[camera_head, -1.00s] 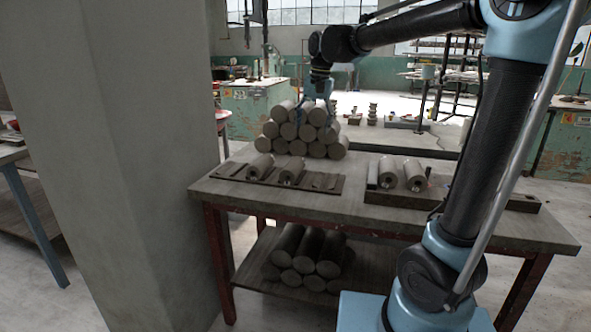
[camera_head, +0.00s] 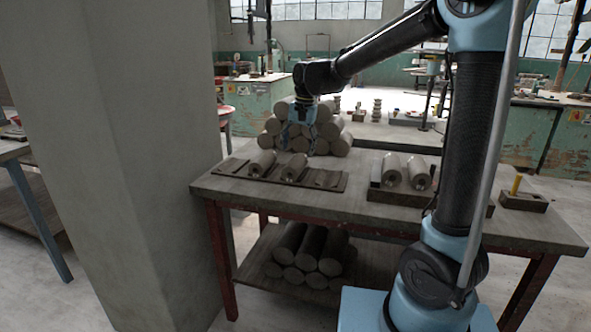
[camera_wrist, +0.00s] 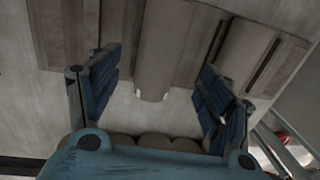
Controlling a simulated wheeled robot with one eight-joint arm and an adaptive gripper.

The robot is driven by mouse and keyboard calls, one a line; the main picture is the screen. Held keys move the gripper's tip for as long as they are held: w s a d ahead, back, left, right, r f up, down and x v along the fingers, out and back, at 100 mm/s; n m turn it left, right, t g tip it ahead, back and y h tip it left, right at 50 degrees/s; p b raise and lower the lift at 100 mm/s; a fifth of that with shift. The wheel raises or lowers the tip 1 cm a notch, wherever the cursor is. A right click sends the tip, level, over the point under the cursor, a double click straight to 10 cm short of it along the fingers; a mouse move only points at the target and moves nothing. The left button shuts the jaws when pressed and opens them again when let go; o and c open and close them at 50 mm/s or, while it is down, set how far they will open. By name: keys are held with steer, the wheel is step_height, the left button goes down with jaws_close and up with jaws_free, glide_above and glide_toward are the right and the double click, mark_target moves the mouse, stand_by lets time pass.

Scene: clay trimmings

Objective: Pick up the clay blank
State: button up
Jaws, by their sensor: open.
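Two grey-brown clay cylinders lie in a slotted wooden rack (camera_head: 283,175) on the table's left half. The right one, a clay blank (camera_head: 295,167), also shows in the wrist view (camera_wrist: 166,50), with its near end between my spread fingers and apart from both. The left one, a second clay blank (camera_head: 262,162), shows in the wrist view (camera_wrist: 240,48) beyond the right-hand finger. My gripper (camera_head: 298,147) points down above the rack's back side, open and empty; its two blue fingers also show in the wrist view (camera_wrist: 160,88). The frames do not show which blank is meant.
A stacked pile of clay cylinders (camera_head: 340,146) stands behind the rack, close to my gripper. Two more cylinders (camera_head: 391,170) sit in a holder at right. A small block with a yellow peg (camera_head: 516,186) is at the far right. A concrete pillar (camera_head: 120,150) stands left.

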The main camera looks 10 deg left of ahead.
mark_target(296, 160)
steer(key=shift+s+a+f, duration=0.1)
steer(key=shift+a+f, duration=0.1)
steer(key=shift+f, duration=1.4)
steer(key=shift+s+a+f, duration=0.1)
steer(key=shift+a+f, duration=0.05)
steer(key=shift+f, duration=1.45)
steer(key=c, duration=1.6)
